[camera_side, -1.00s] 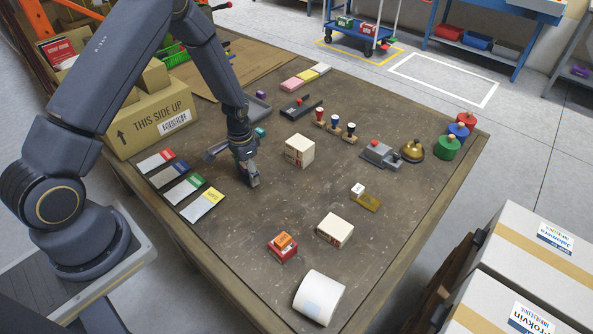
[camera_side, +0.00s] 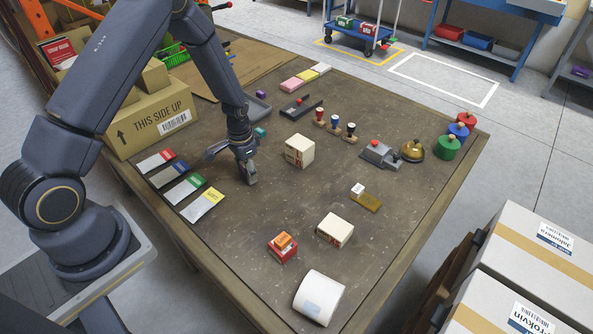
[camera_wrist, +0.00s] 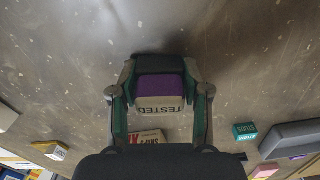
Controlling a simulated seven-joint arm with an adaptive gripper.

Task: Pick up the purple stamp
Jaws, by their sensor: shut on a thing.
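The purple stamp (camera_wrist: 160,87) sits between the two fingers of my gripper (camera_wrist: 161,97) in the wrist view. Its purple face is up against a pale band with the word TESTED, which reads upside down. My gripper is shut on it. In the side view my gripper (camera_side: 248,178) is low over the table, right of the colored-label cards. The stamp is mostly hidden by the fingers there, and I cannot tell whether it touches the table.
A white box (camera_side: 300,151) stands right of my gripper. Several cards (camera_side: 183,190) lie to the left. A row of knobbed stamps (camera_side: 335,127) stands beyond the box. A teal block (camera_side: 260,132) lies behind my gripper. The table in front is clear up to a red stamp (camera_side: 282,247).

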